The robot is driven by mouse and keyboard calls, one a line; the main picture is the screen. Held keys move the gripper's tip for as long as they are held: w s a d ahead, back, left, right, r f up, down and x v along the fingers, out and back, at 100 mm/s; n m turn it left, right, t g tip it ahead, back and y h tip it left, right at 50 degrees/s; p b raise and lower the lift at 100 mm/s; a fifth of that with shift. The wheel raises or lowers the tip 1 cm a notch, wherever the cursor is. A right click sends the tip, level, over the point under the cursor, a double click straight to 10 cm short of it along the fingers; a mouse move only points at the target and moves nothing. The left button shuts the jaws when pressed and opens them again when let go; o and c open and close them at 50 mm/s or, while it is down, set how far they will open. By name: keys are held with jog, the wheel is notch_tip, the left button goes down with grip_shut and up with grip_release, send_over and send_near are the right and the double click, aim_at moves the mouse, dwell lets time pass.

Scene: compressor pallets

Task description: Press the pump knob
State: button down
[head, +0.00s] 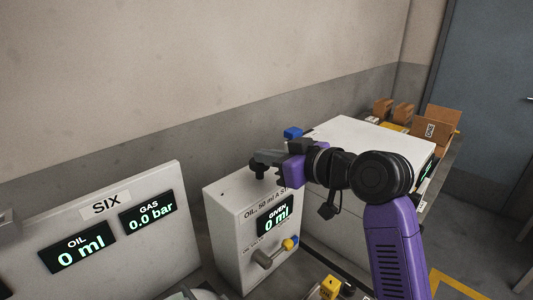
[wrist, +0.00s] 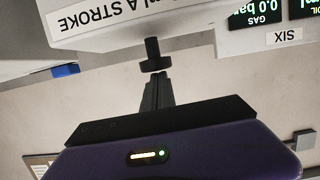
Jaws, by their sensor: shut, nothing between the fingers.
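The oil pump is a pale box (head: 226,214) labelled "OIL, 50 ml A STROKE", with a display (head: 276,217) reading "GIVEN 0 ml". Its black pump knob (head: 258,174) stands upright on the top face, partly covered by my gripper (head: 259,158) in the head view. In the wrist view, which is upside down, the knob (wrist: 154,64) shows right at the fingertips of my gripper (wrist: 155,79). The fingers are shut with nothing between them. They are very close to the knob's cap; I cannot tell whether they touch it.
A lever with a yellow end (head: 288,244) sticks out from the pump's front, under the display. Left stands a panel (head: 150,247) marked "SIX", reading oil 0 ml and gas 0.0 bar. A white cabinet (head: 345,135), a blue item (head: 293,132) and cardboard boxes (head: 431,130) are behind.

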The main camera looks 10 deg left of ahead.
aim_at(266, 169)
jog(key=shift+f, duration=0.1)
jog(key=shift+f+b, duration=0.95)
jog(key=shift+f, duration=0.6)
notch_tip(266, 169, up, 4)
jog(key=p, duration=0.3)
jog(key=shift+a+r, duration=0.1)
jog(key=shift+r, duration=0.1)
jog(key=b+v, duration=0.2)
jog(key=v, duration=0.8)
jog(key=shift+r, duration=0.15)
